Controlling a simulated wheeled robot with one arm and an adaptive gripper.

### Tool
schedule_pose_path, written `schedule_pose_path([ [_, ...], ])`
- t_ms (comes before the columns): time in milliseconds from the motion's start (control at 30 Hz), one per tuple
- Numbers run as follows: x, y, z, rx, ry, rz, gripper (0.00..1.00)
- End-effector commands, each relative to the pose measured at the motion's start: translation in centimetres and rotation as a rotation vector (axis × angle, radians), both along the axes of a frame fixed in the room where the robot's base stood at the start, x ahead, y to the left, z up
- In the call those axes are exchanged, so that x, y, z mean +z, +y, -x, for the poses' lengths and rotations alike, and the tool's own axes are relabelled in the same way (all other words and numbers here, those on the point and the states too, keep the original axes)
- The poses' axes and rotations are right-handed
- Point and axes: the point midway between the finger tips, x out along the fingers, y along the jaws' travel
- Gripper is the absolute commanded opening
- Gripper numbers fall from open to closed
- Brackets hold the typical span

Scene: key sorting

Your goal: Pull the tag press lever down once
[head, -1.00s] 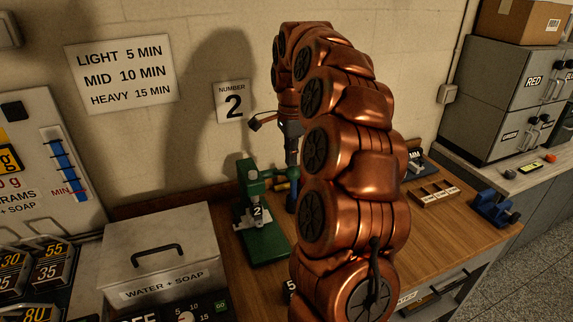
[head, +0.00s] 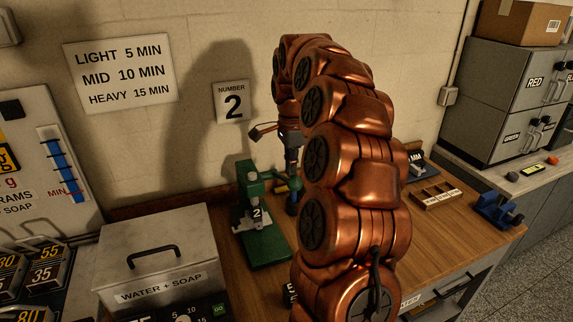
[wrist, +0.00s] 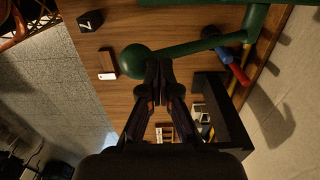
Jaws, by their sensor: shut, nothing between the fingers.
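The green tag press (head: 265,245) stands on the wooden bench below the number 2 sign, with a "2" on its front. Its lever, a green rod (wrist: 195,45) ending in a round green knob (wrist: 131,62), crosses the top of the wrist view. My gripper (wrist: 158,70) is shut and empty. Its fingertips overlap the rod just beside the knob in the wrist view; I cannot tell whether they touch it. In the head view my copper arm hides most of the lever and the fingertips.
A "water + soap" tank (head: 165,255) stands left of the press. A small wooden compartment tray (head: 436,195) and a blue vise (head: 497,209) are at the right of the bench. The wall is close behind the press.

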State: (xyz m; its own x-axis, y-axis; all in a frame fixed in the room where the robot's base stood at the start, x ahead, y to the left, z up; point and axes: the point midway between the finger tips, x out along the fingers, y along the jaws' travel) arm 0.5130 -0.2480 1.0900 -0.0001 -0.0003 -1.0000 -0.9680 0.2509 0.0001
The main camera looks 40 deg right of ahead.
Motion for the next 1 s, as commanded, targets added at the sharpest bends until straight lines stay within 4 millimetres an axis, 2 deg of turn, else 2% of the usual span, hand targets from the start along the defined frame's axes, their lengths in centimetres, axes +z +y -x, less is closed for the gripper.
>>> schedule_pose_path([
  [1000, -3.5, 0.0, 0.0, 0.001, 0.001, -0.001, 0.0],
])
